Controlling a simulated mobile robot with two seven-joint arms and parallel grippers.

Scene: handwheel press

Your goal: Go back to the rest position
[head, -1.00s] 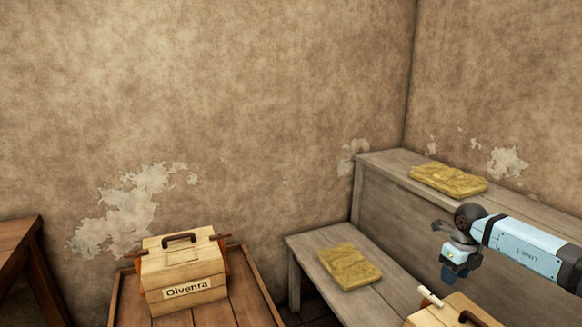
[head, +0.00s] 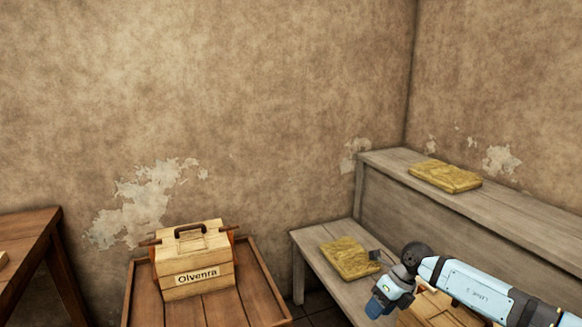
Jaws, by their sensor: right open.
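My right arm comes in from the lower right. Its gripper (head: 378,280) is open and appears empty, in front of the lower grey bench and just right of the yellow slab (head: 348,258) on it. I cannot tell how far above the bench it is. A wooden box (head: 438,308) at the bottom is partly hidden behind the arm. My left gripper is not in view.
A wooden box labelled Olvenra (head: 196,279), with a dark handle, stands on a brown table (head: 258,288). Another yellow slab (head: 445,176) lies on the higher grey bench (head: 500,208). A brown table (head: 25,235) stands at far left. The space above the Olvenra box is clear.

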